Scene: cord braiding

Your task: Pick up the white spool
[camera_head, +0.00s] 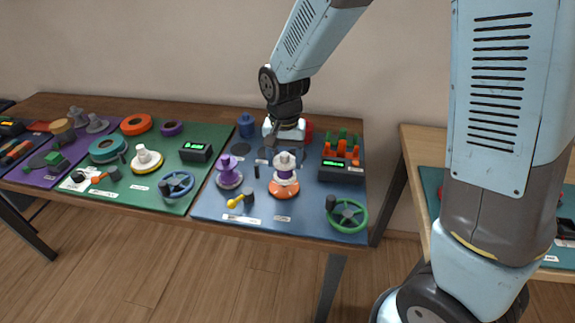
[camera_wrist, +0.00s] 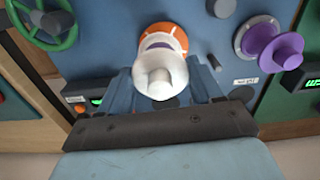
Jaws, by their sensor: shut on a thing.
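The white spool (camera_head: 285,159) is on the right-hand blue mat, over an orange round base (camera_head: 283,191). A purple band shows around its middle. In the wrist view the white spool (camera_wrist: 158,76) sits between the two blue fingers, with the orange base (camera_wrist: 166,36) behind it. My gripper (camera_head: 284,148) comes from behind and above and is shut on the spool; it also shows in the wrist view (camera_wrist: 163,84). The exact finger contact is partly hidden. I cannot tell whether the spool touches the base.
A purple spool (camera_head: 229,173) stands close on the left. A yellow-knobbed lever (camera_head: 240,200) is in front, a green handwheel (camera_head: 347,215) at the front right. A dark box with orange and green parts (camera_head: 341,160) stands on the right, a blue cylinder (camera_head: 246,125) at the back left.

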